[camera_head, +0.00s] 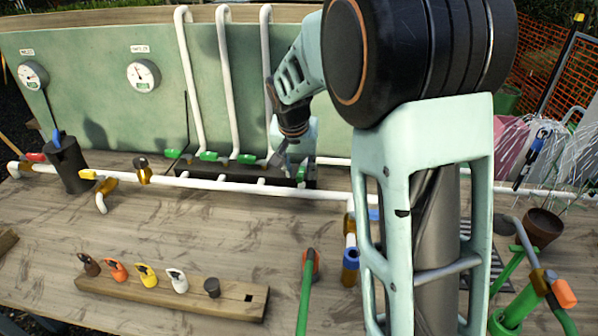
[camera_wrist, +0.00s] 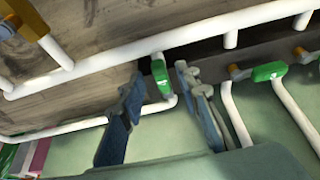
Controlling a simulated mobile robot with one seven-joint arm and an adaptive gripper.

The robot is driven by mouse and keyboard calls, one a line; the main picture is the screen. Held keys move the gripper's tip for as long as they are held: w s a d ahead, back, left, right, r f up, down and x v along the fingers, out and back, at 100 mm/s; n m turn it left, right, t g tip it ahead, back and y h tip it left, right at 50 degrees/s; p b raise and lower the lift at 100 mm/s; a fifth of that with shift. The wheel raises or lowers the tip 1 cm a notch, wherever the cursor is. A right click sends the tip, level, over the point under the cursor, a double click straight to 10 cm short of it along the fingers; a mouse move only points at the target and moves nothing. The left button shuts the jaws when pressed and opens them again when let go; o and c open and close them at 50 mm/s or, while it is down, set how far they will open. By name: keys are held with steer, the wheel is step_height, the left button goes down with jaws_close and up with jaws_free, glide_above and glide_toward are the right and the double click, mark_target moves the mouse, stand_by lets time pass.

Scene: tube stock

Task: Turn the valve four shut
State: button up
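In the head view, three green valve handles show along the black manifold: one at left (camera_head: 175,152), one in the middle (camera_head: 208,156) and one at right (camera_head: 247,159). My gripper (camera_head: 282,157) is just right of them, over the manifold's right part, hiding what lies behind it. In the wrist view, a green handle (camera_wrist: 160,76) lies between the two spread fingers of my gripper (camera_wrist: 159,72), with gaps on both sides. A neighbouring green handle (camera_wrist: 269,71) is turned at a different angle. I see no valve numbers, so I cannot confirm which is four.
White pipes (camera_head: 228,90) rise up the green panel behind. A long white pipe (camera_head: 215,184) crosses the bench in front of the manifold. A wooden block (camera_head: 225,298) with several coloured-handled items and a dark can (camera_head: 70,165) stand on the bench. The bench middle is clear.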

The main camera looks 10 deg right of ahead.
steer(key=shift+w+d+f, duration=0.15)
steer(key=shift+w+f, duration=0.1)
steer(key=shift+f, duration=0.4)
jaws_close()
